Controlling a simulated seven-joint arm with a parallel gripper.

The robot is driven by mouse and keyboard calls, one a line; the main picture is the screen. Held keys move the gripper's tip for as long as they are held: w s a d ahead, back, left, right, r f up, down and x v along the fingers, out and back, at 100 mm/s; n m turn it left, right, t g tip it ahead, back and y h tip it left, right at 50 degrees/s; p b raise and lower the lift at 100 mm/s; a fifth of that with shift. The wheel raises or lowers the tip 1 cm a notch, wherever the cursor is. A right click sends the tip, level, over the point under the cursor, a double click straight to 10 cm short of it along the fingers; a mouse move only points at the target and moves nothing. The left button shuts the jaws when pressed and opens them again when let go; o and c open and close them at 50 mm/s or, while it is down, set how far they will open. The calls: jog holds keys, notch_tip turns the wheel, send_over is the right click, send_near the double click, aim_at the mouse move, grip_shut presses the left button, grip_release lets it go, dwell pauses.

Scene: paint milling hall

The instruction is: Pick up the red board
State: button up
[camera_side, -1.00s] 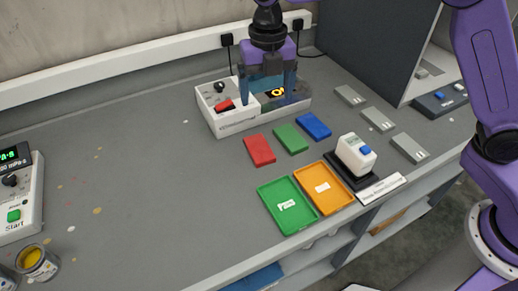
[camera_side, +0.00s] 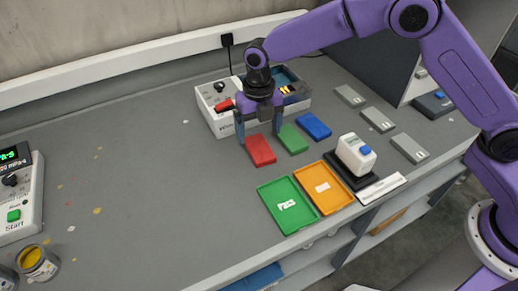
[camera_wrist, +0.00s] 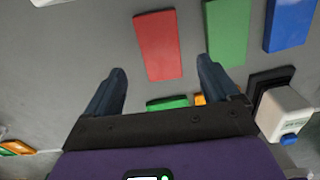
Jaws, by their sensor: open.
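The red board (camera_side: 261,151) lies flat on the grey bench, left of a green board (camera_side: 292,139) and a blue board (camera_side: 315,126). My gripper (camera_side: 259,138) is open and empty just above and behind the red board in the side view, its fingers spread to either side. In the wrist view the red board (camera_wrist: 157,45) lies beyond the fingertips, roughly centred between the fingers of my gripper (camera_wrist: 162,75). No contact with the board shows.
A white instrument box (camera_side: 216,106) stands behind. A green tray (camera_side: 287,205) and an orange tray (camera_side: 324,188) lie in front. A white device on a black base (camera_side: 355,155) and several grey plates (camera_side: 378,119) are to the right. The bench to the left is mostly clear.

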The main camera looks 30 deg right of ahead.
aim_at(259, 148)
jog(key=shift+d+f, duration=0.1)
jog(key=shift+f, duration=2.7)
jog(key=c, duration=1.2)
